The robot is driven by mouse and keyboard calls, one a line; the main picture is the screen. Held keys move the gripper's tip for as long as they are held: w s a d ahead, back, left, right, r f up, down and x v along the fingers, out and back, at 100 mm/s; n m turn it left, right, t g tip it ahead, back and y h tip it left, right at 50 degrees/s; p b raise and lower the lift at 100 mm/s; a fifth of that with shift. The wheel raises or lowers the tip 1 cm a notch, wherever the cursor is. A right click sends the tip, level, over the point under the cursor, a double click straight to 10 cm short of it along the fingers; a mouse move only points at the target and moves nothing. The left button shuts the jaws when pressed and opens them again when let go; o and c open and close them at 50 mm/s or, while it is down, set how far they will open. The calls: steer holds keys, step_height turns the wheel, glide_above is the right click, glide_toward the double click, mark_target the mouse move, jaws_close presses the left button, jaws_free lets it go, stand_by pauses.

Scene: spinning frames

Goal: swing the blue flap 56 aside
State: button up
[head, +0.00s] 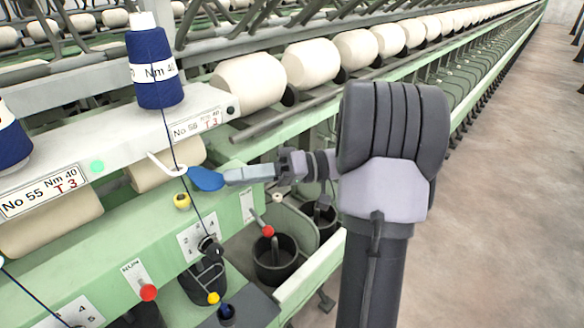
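The blue flap (206,179) is a small rounded paddle on the pale green machine front, under the thread of the middle station. The sign (195,123) above it looks like No 56, though the last digit is small. My gripper (232,177) reaches in from the right, its fingertips at the flap's right edge. I cannot tell whether they touch the flap or only overlap it in the picture. The fingers are seen side-on, so the gap between them is hidden. A white curved hook (168,165) is just left of the flap, with dark blue thread running past it.
A blue yarn bobbin (154,66) stands above on the white rail. A yellow knob (182,201), a red-tipped lever (268,231) and a dark can (275,260) are close below. The sign (45,192) at left reads No 55. Open floor (500,200) lies at right.

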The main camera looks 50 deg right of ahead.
steer(key=p+v, duration=0.2)
steer(key=v, duration=1)
steer(key=shift+d, duration=0.15)
